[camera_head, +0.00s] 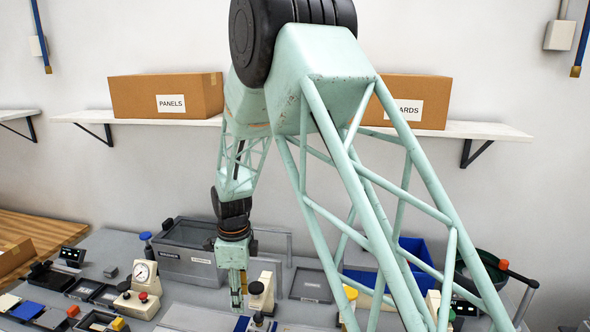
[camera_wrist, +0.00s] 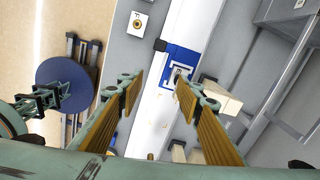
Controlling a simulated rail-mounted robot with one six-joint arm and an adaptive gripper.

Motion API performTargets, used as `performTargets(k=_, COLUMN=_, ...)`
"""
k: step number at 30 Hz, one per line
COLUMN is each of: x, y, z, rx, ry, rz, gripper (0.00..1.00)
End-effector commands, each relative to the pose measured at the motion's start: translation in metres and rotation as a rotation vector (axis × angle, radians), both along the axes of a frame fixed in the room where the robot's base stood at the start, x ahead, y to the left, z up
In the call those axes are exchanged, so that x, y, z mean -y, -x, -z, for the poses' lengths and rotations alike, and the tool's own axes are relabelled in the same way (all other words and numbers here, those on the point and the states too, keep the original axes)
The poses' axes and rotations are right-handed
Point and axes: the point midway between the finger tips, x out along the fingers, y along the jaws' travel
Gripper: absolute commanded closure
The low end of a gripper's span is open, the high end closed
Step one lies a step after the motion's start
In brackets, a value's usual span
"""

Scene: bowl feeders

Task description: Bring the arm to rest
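My gripper (camera_head: 237,296) hangs pointing down over the grey workbench (camera_head: 190,293), with my pale green lattice arm reaching out above it. In the wrist view my gripper (camera_wrist: 157,88) shows two fingers with ribbed yellow-brown pads, spread apart with nothing between them. A blue square fixture (camera_wrist: 193,58) on a white rail (camera_wrist: 195,25) lies beyond the right fingertip. I cannot tell how far below the fingers it is.
A grey lidded bin (camera_head: 187,265) stands close behind my gripper. A pressure gauge unit (camera_head: 142,280) is at its left, a blue bin (camera_head: 412,258) and a dark green bowl (camera_head: 490,268) at its right. A wall shelf (camera_head: 480,130) carries cardboard boxes (camera_head: 150,93).

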Motion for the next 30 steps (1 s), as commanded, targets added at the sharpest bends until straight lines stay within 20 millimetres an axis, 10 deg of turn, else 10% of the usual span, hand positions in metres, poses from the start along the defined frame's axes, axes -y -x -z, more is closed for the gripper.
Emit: performTargets(k=30, x=0.129, y=0.051, z=-0.144, rx=0.088, ry=0.003, rz=-0.400, gripper=0.67)
